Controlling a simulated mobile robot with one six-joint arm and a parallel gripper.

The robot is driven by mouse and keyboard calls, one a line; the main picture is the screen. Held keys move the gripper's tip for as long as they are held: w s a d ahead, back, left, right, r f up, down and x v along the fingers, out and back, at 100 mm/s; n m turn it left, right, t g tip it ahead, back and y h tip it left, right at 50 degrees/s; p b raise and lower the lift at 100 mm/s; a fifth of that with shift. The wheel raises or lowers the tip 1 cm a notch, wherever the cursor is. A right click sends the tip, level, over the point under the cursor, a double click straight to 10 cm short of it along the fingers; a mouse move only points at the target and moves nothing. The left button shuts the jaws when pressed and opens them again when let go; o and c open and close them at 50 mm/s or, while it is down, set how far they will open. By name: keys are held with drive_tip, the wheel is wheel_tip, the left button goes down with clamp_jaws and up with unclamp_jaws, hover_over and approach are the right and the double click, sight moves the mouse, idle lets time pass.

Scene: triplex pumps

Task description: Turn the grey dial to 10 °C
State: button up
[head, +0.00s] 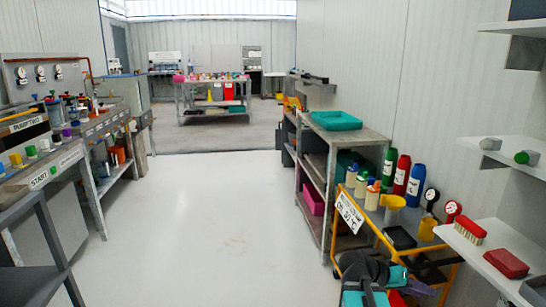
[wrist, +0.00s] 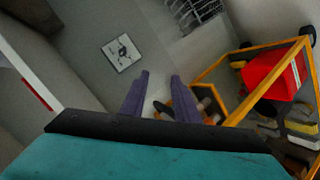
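No dial with a °C scale can be made out in either view. In the head view a grey knob-like thing (head: 490,143) lies on the upper white shelf at the right; I cannot tell whether it is the grey dial. My gripper (wrist: 160,76) shows in the wrist view as two purple fingers standing apart, with nothing held between them.
A green knob-like thing (head: 527,157) sits beside the grey one. A red brush (head: 469,231) and red box (head: 506,263) lie on the lower shelf. Bottles and gauges crowd the cart. A workbench (head: 72,150) lines the left. The white floor (head: 210,215) between is clear.

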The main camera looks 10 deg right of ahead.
drive_tip(key=s+a+f+n+g+y+p, duration=0.1)
drive_tip(key=s+a+f+n+y+p, duration=0.2)
drive_tip(key=s+a+f+p, duration=0.3)
drive_tip(key=s+a+f+n+g+y+p, duration=0.1)
drive_tip(key=s+a+f+n+y+p, duration=0.2)
drive_tip(key=a+p, duration=0.8)
drive_tip(key=s+a+f+n+g+y+p, duration=0.1)
drive_tip(key=s+a+f+n+y+p, duration=0.2)
drive_tip(key=s+a+f+y+p, duration=0.3)
drive_tip(key=s+a+f+p, duration=0.1)
drive_tip(key=s+a+f, duration=0.1)
drive_tip(key=a, duration=0.4)
drive_tip(key=s+a+f+p, duration=0.1)
drive_tip(key=s+a+f, duration=0.2)
drive_tip(key=a, duration=0.3)
drive_tip(key=shift+s+a, duration=0.15)
drive_tip(key=shift+s, duration=0.75)
